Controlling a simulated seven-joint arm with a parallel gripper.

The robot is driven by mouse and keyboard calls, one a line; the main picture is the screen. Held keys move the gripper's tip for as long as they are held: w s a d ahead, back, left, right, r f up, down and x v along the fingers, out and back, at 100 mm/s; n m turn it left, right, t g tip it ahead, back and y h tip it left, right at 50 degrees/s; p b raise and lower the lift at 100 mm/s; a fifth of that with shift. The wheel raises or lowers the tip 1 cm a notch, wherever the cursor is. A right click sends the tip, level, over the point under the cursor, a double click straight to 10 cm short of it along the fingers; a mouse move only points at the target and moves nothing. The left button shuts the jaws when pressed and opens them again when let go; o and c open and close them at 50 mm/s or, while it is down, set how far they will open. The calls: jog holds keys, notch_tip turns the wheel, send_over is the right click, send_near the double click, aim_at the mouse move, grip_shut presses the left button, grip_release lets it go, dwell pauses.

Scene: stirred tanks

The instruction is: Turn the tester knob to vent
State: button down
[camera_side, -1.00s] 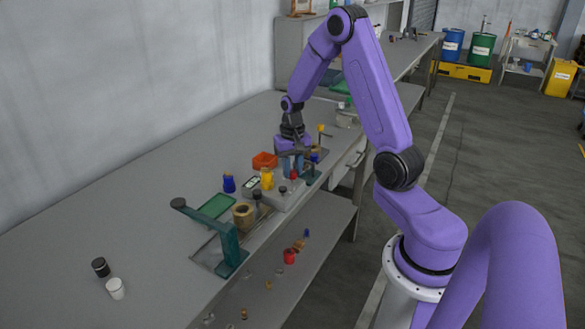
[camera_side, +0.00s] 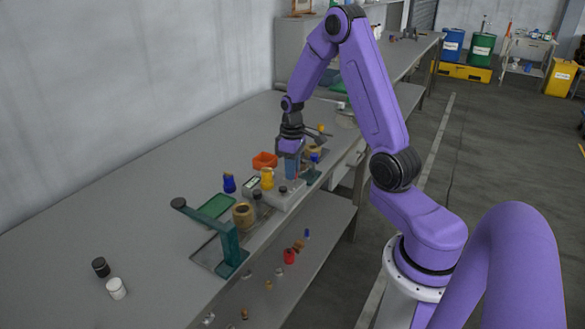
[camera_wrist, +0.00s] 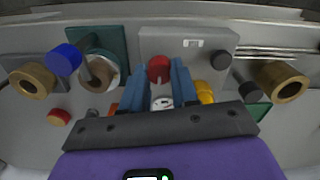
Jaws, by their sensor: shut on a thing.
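The tester is a pale grey box (camera_side: 283,197) on the bench in the side view. It also fills the upper middle of the wrist view (camera_wrist: 190,42). Its red knob (camera_wrist: 158,68) sits between my two blue fingers in the wrist view. My gripper (camera_wrist: 159,72) is shut on this red knob. In the side view my gripper (camera_side: 293,173) points down at the box and its fingers hide most of the knob. A black knob (camera_wrist: 221,60) stands to the right on the box. I cannot read the label or the knob's setting.
A yellow object (camera_side: 267,178) and an orange tray (camera_side: 264,160) are close by. A blue knob (camera_wrist: 65,60) is left in the wrist view. The near bench is mostly clear.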

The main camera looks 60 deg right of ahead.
jog(key=shift+n, duration=0.5)
jog(key=c, duration=0.9)
grip_release()
jog(key=shift+o, duration=0.2)
jog(key=shift+r, duration=0.1)
notch_tip(320, 180, up, 17)
jog(key=shift+r, duration=0.15)
